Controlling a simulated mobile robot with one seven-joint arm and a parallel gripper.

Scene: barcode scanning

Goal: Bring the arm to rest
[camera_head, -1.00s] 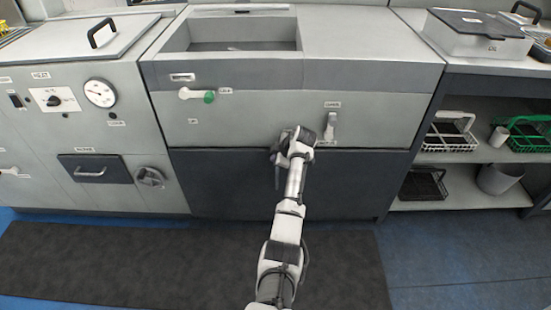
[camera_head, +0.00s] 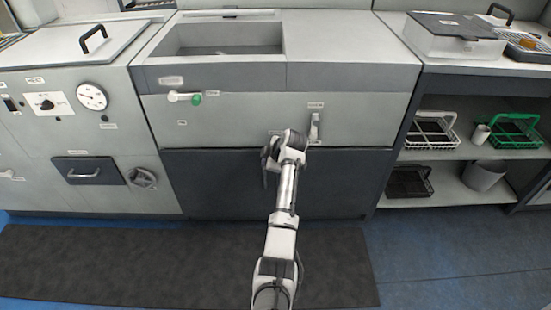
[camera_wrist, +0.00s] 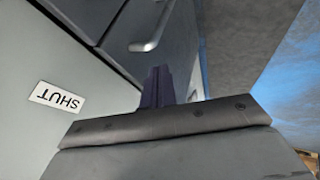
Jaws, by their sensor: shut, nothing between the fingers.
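My gripper (camera_head: 266,163) is in front of the dark lower panel (camera_head: 220,185) of the middle cabinet, below its light front. In the wrist view its dark fingers (camera_wrist: 158,86) are together, with nothing between them. The arm reaches up from the bottom of the head view, and its wrist is bent to the left. In the head view the gripper is small and partly hidden by the wrist.
A white lever (camera_head: 315,127) and a green-tipped handle (camera_head: 185,97) are on the cabinet front. A left unit has a gauge (camera_head: 92,96) and a drawer (camera_head: 88,171). Crates (camera_head: 430,134) stand on shelves at right. A dark mat (camera_head: 120,265) covers the floor.

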